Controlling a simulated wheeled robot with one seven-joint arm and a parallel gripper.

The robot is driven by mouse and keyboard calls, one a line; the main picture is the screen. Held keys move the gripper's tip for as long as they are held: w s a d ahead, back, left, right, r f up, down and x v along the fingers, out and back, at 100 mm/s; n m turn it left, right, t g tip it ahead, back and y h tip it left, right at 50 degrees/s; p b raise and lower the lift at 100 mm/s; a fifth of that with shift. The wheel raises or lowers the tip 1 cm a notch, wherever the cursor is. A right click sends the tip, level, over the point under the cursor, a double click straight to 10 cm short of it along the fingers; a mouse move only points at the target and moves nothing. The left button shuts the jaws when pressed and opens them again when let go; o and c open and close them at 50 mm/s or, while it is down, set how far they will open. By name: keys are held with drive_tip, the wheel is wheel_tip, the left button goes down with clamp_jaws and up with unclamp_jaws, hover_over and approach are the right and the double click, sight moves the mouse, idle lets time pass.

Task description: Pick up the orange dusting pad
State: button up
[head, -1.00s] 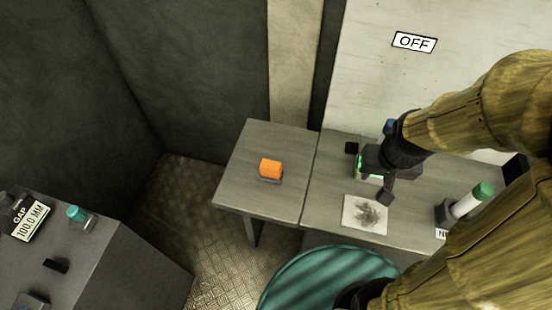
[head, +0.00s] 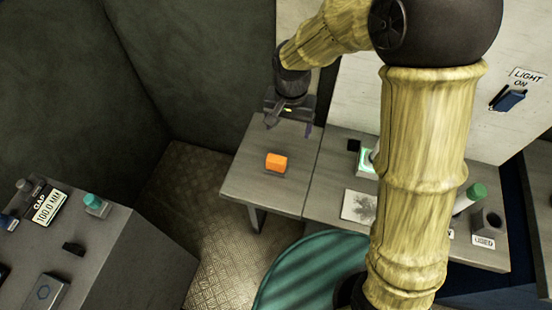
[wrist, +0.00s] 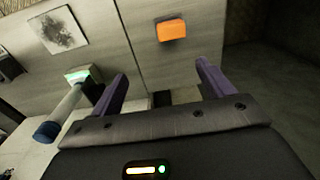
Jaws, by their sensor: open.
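The orange dusting pad (head: 277,162) sits on a small dark base on the left grey table (head: 240,183). It also shows in the wrist view (wrist: 171,30), beyond my fingertips and between their lines. My gripper (head: 289,122) is above the back of that table, behind the pad and apart from it. In the wrist view my gripper (wrist: 157,78) has its two purple fingers spread wide, with nothing between them.
Right of the pad's table stands a joined table with a smudged sheet (head: 359,206), a green-lit block (head: 367,162) and a green-capped white cylinder (head: 468,197). A wall stands close behind. A grey console (head: 130,262) is at the left.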

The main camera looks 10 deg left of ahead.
drive_tip(key=a, duration=0.3)
drive_tip(key=shift+s+a, duration=0.25)
drive_tip(key=shift+a, duration=0.1)
drive_tip(key=shift+f, duration=0.1)
drive_tip(key=p, duration=0.3)
approach(274, 159)
wheel_tip(274, 159, down, 6)
drive_tip(key=shift+w+a+r, duration=0.1)
drive_tip(key=shift+w+r, duration=0.05)
